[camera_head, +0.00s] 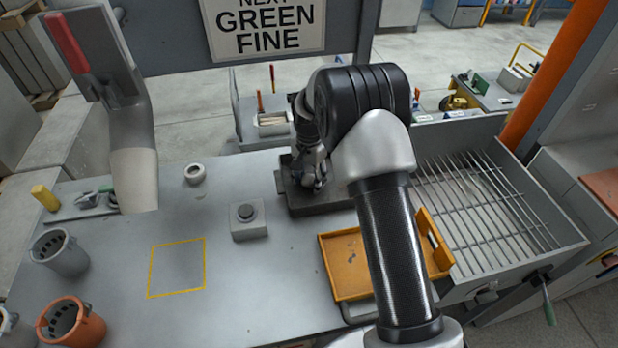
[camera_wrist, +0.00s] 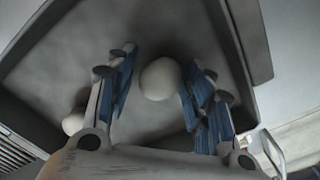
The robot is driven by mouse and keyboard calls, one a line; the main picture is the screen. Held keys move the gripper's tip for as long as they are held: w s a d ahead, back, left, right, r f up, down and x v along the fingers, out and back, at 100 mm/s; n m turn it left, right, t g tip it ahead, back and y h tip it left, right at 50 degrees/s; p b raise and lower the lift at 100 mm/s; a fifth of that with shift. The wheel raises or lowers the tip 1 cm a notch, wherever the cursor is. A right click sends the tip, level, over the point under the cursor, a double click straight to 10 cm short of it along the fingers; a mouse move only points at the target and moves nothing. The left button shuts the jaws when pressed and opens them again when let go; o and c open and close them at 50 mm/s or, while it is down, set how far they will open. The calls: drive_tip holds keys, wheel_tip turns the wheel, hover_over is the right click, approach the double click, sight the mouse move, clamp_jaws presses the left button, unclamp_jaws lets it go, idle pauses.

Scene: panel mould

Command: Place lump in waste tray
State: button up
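My gripper (camera_head: 312,182) is low over a dark grey tray (camera_head: 330,200) at the back middle of the table. In the wrist view, its two blue-padded fingers (camera_wrist: 158,88) are apart. A round pale lump (camera_wrist: 160,78) lies in the grey tray between the fingertips. It is close to the right finger, with a narrow gap at the left one; I cannot tell whether either touches it. A second pale lump (camera_wrist: 73,122) is partly hidden at lower left. An orange tray (camera_head: 340,292) stands nearer on the table, partly behind my arm; no marking shows which tray is for waste.
A grey box with a black button (camera_head: 248,232) stands left of the grey tray. A yellow square outline (camera_head: 177,268) is empty. A barred grate (camera_head: 485,205) lies at right. Cups (camera_head: 62,255) stand at far left, and a small ring (camera_head: 195,173) at the back.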

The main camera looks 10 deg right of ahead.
drive_tip(key=shift+o, duration=0.4)
wheel_tip(320, 180, up, 12)
drive_tip(key=r+p, duration=0.1)
drive_tip(key=p, duration=0.2)
wheel_tip(320, 180, up, 7)
drive_tip(key=n, duration=0.1)
hover_over(309, 177)
drive_tip(key=s, duration=0.4)
drive_tip(key=s+r+n+t, duration=0.2)
drive_tip(key=s+r+n, duration=0.1)
drive_tip(key=s+r, duration=0.7)
drive_tip(key=s+n+t, duration=0.2)
drive_tip(key=s+n, duration=0.3)
drive_tip(key=s, duration=1.7)
drive_tip(key=shift+d+f+t, duration=0.2)
drive_tip(key=shift+f+t, duration=0.1)
drive_tip(key=shift+f, duration=0.15)
